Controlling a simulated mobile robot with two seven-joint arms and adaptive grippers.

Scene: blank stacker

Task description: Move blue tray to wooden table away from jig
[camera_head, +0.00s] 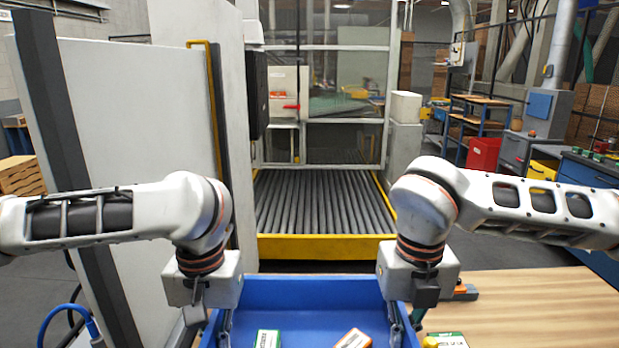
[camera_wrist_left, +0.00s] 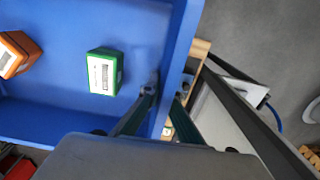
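The blue tray (camera_head: 312,292) is low in the middle of the head view, its near part cut off by the frame. It holds a green and white box (camera_head: 268,339) and an orange and white box (camera_head: 353,339). My left gripper (camera_wrist_left: 168,98) has one finger inside and one outside the tray's side wall, closed on it. My right gripper (camera_head: 405,325) is at the tray's right wall and looks closed on it, its tips partly hidden. The wooden table (camera_head: 540,300) is to the right of the tray. I cannot make out the jig.
A green and white box with a yellow item (camera_head: 447,341) lies on the table close to the tray's right wall. A small orange and dark item (camera_head: 465,292) is near the table's far edge. A roller conveyor (camera_head: 320,205) lies ahead, a tall white panel (camera_head: 130,110) left. The table's right part is clear.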

